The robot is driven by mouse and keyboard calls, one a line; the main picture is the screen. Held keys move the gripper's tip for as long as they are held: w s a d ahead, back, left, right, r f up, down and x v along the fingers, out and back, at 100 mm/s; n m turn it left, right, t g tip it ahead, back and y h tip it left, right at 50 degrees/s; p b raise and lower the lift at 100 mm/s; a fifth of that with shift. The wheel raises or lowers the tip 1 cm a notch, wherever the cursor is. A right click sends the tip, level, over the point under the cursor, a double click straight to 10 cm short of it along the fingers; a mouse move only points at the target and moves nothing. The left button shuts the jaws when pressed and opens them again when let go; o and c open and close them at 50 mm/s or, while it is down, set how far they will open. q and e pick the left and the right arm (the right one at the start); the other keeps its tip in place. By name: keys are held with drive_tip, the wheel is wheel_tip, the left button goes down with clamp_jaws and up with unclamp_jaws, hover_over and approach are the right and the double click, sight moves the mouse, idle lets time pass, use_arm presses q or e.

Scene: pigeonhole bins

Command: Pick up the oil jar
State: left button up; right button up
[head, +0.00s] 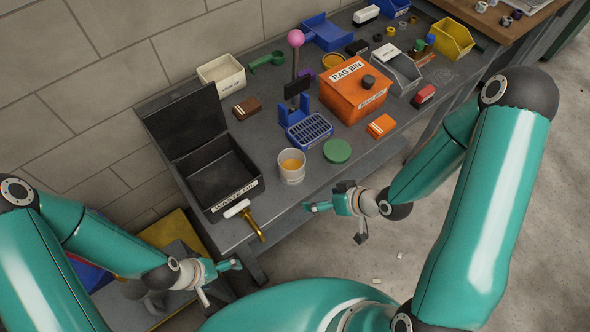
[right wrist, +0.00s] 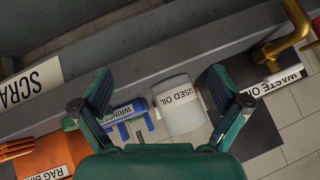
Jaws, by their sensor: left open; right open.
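The oil jar (head: 291,168) is a pale open jar with amber oil inside, upright near the front edge of the bench. In the right wrist view the jar (right wrist: 180,108), labelled USED OIL, shows between the fingers but farther off. A round green lid (head: 337,150) lies flat to the right of the jar. My right gripper (head: 335,223) is open and empty, in front of the bench edge, near the jar and not touching it. Its open fingers also show in the right wrist view (right wrist: 160,78). My left gripper (head: 219,280) is open and empty, low at the front left.
A black open WASTE OIL box (head: 238,201) stands left of the jar, with a brass piece with a white handle (head: 252,222) in front. A blue wringer tray (head: 309,130) is behind the jar. An orange rag bin (head: 343,98) stands farther back right.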

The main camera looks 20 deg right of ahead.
drive_tip(key=d+r+n+t+y+b, duration=0.35)
drive_tip(key=r+n, duration=0.25)
drive_tip(key=r, duration=0.2)
approach(283, 165)
drive_tip(key=shift+w+a+p, duration=0.35)
drive_tip(key=shift+w+a, duration=0.1)
drive_tip(key=shift+a, duration=0.25)
drive_tip(key=shift+f+p+x, duration=0.2)
drive_tip(key=shift+p+x, duration=0.7)
drive_tip(key=shift+x, duration=1.4)
drive_tip(key=shift+w+a+f, duration=0.15)
drive_tip(key=shift+w+f, duration=0.1)
drive_tip(key=shift+w, duration=0.1)
use_arm(q)
drive_tip(key=shift+f, duration=0.85)
use_arm(e)
drive_tip(key=c, duration=1.4)
drive_tip(key=shift+r, duration=0.1)
